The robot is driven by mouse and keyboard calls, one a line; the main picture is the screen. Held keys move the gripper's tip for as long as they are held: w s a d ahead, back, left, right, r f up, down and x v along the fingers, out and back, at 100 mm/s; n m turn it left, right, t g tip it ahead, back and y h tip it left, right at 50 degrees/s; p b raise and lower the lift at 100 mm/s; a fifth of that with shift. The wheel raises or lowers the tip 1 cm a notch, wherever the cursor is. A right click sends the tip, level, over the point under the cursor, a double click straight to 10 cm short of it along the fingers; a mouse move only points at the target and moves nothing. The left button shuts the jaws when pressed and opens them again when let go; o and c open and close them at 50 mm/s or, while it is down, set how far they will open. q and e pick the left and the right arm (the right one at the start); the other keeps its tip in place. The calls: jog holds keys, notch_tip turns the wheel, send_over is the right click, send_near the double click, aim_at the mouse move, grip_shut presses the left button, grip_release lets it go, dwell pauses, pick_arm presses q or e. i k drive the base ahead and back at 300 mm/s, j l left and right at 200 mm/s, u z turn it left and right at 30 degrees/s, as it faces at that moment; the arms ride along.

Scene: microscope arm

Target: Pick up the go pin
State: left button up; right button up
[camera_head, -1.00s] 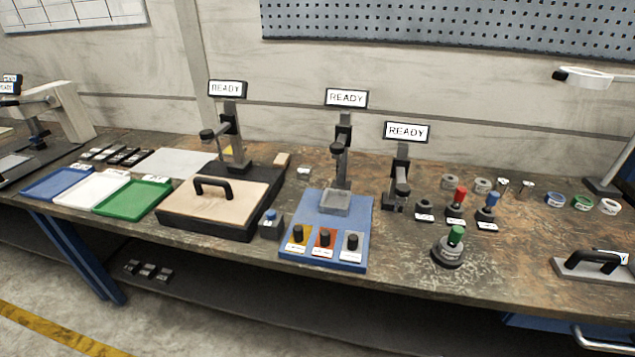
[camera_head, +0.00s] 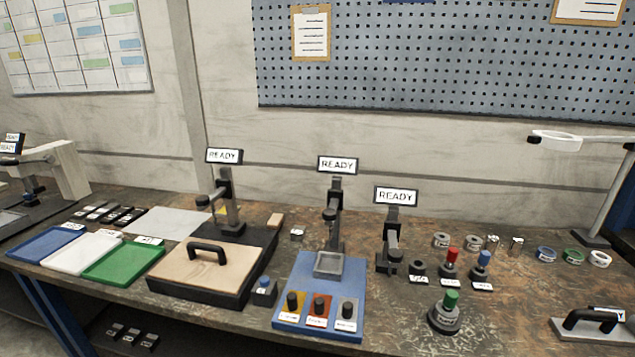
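Several handled pins stand on the right half of the bench in the head view. A green-handled pin (camera_head: 451,299) stands upright in a round dark and grey base (camera_head: 444,318) near the front edge. Behind it, a red-handled pin (camera_head: 452,256) and a blue-handled pin (camera_head: 484,259) stand upright with small white labels in front. Left of the red one is a short dark holder (camera_head: 417,268) with a label and no coloured handle. The labels are too small to read, so I cannot tell by lettering which is the go pin. Neither gripper is in view.
Left of the pins stand three devices with READY signs, one on a blue base (camera_head: 290,275) with three knobs. Small rings (camera_head: 545,254) lie to the right. A black-handled block (camera_head: 600,326) sits at the right front. Bare bench lies between it and the green-handled pin.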

aim_at(451, 298)
jog(key=i+j, duration=0.25)
jog(key=i+j+z, duration=0.15)
jog(key=i+j, duration=0.15)
jog(key=j, duration=0.2)
jog(key=i+j, duration=0.25)
jog(key=i+j+z, duration=0.1)
jog(key=j, duration=0.4)
jog(key=i+z, duration=0.1)
jog(key=z, duration=1.35)
